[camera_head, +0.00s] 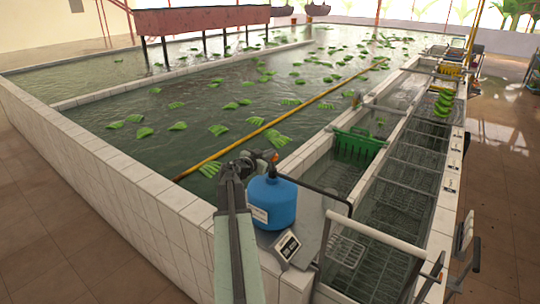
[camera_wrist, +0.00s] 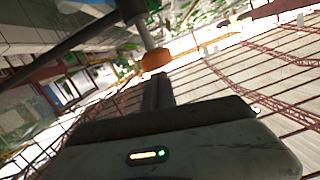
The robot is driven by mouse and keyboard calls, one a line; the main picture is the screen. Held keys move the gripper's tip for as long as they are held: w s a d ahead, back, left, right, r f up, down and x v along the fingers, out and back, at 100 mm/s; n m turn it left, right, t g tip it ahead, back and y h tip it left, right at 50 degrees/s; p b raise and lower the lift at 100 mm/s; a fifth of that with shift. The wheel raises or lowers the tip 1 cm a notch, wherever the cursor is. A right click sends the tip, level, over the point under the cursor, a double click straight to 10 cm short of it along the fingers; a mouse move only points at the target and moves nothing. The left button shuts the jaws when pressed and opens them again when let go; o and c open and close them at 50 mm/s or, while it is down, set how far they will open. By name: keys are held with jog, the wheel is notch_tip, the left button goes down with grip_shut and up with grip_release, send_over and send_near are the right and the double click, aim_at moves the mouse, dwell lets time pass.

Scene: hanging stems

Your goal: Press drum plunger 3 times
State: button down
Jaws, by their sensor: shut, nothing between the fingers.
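The blue drum (camera_head: 272,202) stands upright on the ledge at the near corner of the pool, with a pale label on its side. A dark fitting at its top (camera_head: 271,173) is where the plunger would show, but it is small and partly covered by my wrist. My gripper (camera_head: 271,158) is at the drum's top, shut and empty; I cannot tell if it touches the plunger. In the wrist view, a dark shaft with an orange band (camera_wrist: 155,60) rises beyond the pale housing; the drum is not clearly seen there.
A small display box (camera_head: 287,246) stands just in front of the drum. A metal panel and white rail (camera_head: 375,234) lie to its right. Water channels hold a green crate (camera_head: 357,143). Green bundles float in the pool, crossed by a yellow pole (camera_head: 255,132).

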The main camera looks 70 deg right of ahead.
notch_tip(320, 180, down, 4)
jog(key=b, duration=0.4)
jog(key=shift+a, duration=0.1)
jog(key=w+a+r+p, duration=0.1)
jog(key=a+r+p, duration=0.4)
jog(key=a, duration=0.5)
jog(key=shift+w+r, duration=0.15)
jog(key=shift+r, duration=0.05)
jog(key=shift+a, duration=0.1)
dwell(2.1)
